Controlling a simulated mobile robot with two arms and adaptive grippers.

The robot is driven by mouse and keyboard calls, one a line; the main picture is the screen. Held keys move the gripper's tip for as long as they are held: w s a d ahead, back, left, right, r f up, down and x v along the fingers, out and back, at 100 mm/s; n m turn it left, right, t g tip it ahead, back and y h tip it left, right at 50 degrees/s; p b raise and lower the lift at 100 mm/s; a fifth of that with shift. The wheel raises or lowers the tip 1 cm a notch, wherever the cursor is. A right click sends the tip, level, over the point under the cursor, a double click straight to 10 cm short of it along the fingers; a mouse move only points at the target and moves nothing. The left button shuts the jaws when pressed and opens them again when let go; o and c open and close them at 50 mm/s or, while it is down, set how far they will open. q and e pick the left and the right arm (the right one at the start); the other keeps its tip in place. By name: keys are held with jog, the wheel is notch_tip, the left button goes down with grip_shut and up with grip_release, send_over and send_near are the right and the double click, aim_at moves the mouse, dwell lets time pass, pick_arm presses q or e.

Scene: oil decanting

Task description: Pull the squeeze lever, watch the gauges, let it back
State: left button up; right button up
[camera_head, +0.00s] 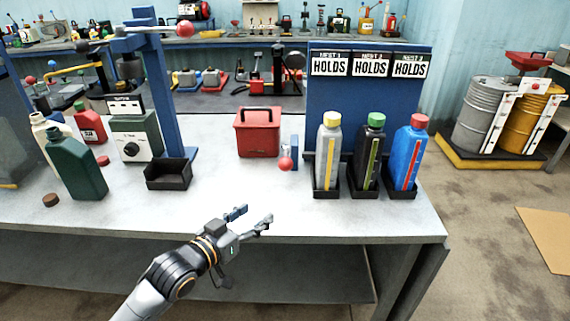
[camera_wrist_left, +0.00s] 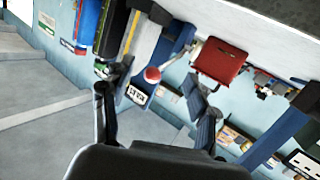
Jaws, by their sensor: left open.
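A red ball knob (camera_head: 285,164) sits low beside a small blue upright at the back-middle of the bench; I take it for the squeeze lever's end. It also shows in the left wrist view (camera_wrist_left: 152,74), between my fingers but farther off. Three bottles stand in black holders to its right: grey (camera_head: 328,145), black (camera_head: 368,150) and blue (camera_head: 407,150). Each has an upright coloured gauge strip on its front. My left gripper (camera_head: 254,217) is open and empty at the bench's front edge, apart from the knob. My right gripper is out of view.
A red canister (camera_head: 258,132) stands just left of the knob. A blue column, a black tray (camera_head: 168,174), a boxed dial (camera_head: 136,138) and a dark green bottle (camera_head: 77,164) occupy the left. The front-middle of the bench (camera_head: 330,222) is clear.

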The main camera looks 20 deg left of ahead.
pick_arm(q)
jog(key=t+h, duration=0.1)
jog(key=t, duration=0.1)
send_near(281, 167)
jog(key=p+x, duration=0.1)
jog(key=x, duration=1)
jog(key=shift+w+d+p, duration=0.1)
jog(key=shift+w+p, duration=0.2)
jog(key=shift+w, duration=0.05)
grip_shut()
